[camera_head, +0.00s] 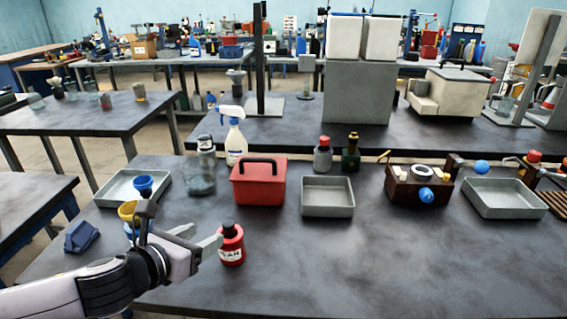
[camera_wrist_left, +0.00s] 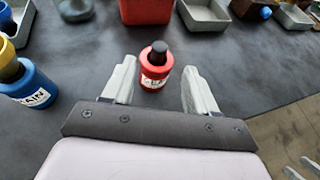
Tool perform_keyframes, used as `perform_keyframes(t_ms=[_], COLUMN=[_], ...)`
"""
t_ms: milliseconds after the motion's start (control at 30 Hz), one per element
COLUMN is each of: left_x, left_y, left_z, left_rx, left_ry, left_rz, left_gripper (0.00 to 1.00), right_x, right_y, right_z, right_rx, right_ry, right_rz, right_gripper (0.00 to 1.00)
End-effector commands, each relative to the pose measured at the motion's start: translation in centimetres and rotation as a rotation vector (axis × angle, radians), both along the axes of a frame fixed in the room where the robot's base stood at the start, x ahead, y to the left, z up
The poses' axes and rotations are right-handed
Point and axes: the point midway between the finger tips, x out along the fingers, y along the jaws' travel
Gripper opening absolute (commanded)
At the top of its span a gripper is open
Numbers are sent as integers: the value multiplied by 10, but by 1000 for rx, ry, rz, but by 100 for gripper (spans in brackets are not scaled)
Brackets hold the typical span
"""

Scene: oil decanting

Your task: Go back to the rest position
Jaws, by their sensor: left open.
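My left gripper (camera_head: 207,243) is open near the front left of the dark workbench (camera_head: 400,270). In the left wrist view its two fingers (camera_wrist_left: 160,88) are spread apart, with a red bottle (camera_wrist_left: 154,72) standing between and just beyond their tips. In the head view the red bottle (camera_head: 231,246) is upright, has a dark cap and a white label, and stands beside the fingertips. A blue bottle (camera_wrist_left: 34,90) with a yellow funnel stands to the left in the wrist view; in the head view my arm partly hides it.
A red toolbox (camera_head: 258,188), a clear jar (camera_head: 199,177), grey trays (camera_head: 327,206) and a brown device (camera_head: 405,188) stand farther back. A blue folded object (camera_head: 81,237) lies at the left edge. The front right of the bench is clear.

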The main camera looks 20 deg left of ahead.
Motion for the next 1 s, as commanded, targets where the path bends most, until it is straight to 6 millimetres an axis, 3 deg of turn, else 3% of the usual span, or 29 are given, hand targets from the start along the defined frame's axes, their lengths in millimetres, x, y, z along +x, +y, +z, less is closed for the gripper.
perform_keyframes(t_ms=[167, 367, 700, 1000], left_x=[-4, -26, -91, -164], left_y=[-5, -20, -38, -49], left_z=[-6, -35, -93, -133], left_rx=[-83, -506, -1337, -1866], left_ry=[24, 152, 369, 385], left_rz=[41, 291, 1003, 1758], left_gripper=[58, 58, 58, 58], right_x=[0, 0, 0, 1], right_y=[0, 0, 0, 0], right_z=[0, 0, 0, 0], right_rx=[0, 0, 0, 0], right_ry=[0, 0, -1, -1], right_rz=[0, 0, 0, 0], right_gripper=[87, 87, 87, 87])
